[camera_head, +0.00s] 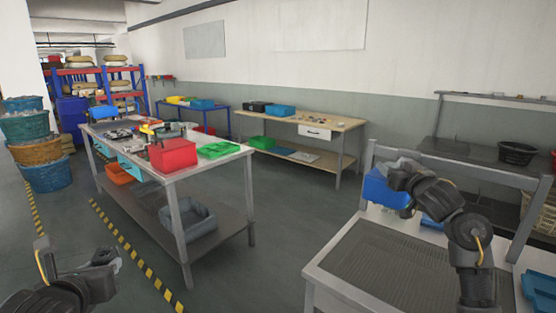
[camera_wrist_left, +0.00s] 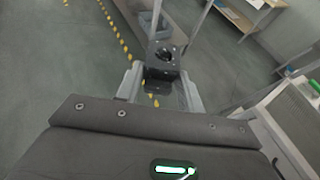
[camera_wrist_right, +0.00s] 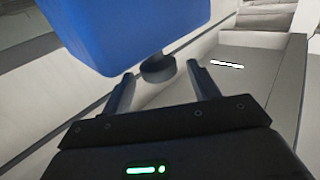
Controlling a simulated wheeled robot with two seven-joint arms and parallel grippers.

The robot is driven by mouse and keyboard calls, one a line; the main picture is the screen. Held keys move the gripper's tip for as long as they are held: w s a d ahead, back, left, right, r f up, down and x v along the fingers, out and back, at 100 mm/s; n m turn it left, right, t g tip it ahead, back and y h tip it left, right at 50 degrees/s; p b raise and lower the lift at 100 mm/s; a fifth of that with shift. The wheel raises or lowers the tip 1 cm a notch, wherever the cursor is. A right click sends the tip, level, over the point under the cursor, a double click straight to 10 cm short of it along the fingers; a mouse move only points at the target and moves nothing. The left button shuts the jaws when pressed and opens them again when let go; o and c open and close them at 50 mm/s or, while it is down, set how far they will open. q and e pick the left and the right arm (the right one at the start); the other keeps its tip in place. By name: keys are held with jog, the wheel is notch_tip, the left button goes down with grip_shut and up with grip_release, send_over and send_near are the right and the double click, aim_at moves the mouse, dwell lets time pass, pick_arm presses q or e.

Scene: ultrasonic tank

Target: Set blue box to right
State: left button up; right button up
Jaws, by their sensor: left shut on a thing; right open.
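A blue box (camera_head: 383,190) is at the back left of the near right table, beside my right gripper (camera_head: 402,178). In the right wrist view the blue box (camera_wrist_right: 125,30) fills the upper left, just beyond the fingertips. My right gripper is open, with a dark round piece (camera_wrist_right: 157,68) showing between its fingers. I cannot tell whether the fingers touch the box. My left gripper (camera_wrist_left: 161,76) is over the floor at the lower left of the head view, shut on a dark piece with a round hole (camera_wrist_left: 163,58). What that piece is I cannot tell.
The near right table (camera_head: 345,270) has a bare ribbed mat and a raised rear frame. Another blue bin (camera_head: 540,288) is at its right edge. A workbench with a red bin (camera_head: 173,154) and a green tray (camera_head: 219,149) stands left of centre. Open floor lies between.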

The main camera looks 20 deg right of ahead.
jog(key=shift+w, duration=0.35)
jog(key=shift+c, duration=0.4)
jog(key=c, duration=1.2)
grip_shut()
